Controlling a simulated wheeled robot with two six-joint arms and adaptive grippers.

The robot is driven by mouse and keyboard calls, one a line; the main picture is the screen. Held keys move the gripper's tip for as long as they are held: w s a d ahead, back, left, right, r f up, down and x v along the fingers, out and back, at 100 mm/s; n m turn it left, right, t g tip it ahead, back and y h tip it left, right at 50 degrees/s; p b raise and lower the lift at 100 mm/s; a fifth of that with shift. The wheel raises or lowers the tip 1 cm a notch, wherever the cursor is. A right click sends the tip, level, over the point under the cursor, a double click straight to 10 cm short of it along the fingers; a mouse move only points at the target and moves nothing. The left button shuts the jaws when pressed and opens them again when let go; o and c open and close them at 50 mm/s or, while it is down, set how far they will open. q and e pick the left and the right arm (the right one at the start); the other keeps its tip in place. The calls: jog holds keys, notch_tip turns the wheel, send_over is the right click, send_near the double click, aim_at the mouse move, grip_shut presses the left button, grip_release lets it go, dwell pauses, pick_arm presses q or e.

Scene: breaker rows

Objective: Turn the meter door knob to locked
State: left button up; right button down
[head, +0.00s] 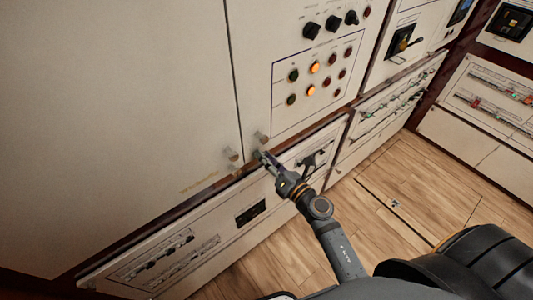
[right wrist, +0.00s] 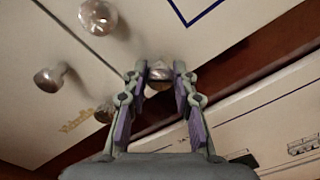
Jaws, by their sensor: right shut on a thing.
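My right gripper (head: 262,156) reaches the lower edge of the cabinet doors in the head view. In the right wrist view the right gripper (right wrist: 160,80) has its two fingers closed around a small shiny metal knob (right wrist: 160,72). Other clear or metallic knobs show in the right wrist view: one at the top (right wrist: 98,17), one at the left (right wrist: 47,78) and one partly behind the left finger (right wrist: 104,112). In the head view, knobs sit left of the gripper (head: 231,154) and above it (head: 262,137). I cannot read which door is the meter door. My left gripper is not in view.
A large plain cabinet door (head: 120,90) fills the left. A panel with lamps and black rotary switches (head: 311,30) is above right. A lower breaker panel (head: 165,262) runs beneath a dark red rail. The wooden floor (head: 385,190) is open at the right.

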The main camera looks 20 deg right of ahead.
jog(key=shift+m+p, duration=3.1)
jog(key=shift+m, duration=1.8)
jog(key=shift+f, duration=0.1)
jog(key=c, duration=1.1)
grip_release()
jog(key=shift+o, duration=0.2)
jog(key=v, duration=1.2)
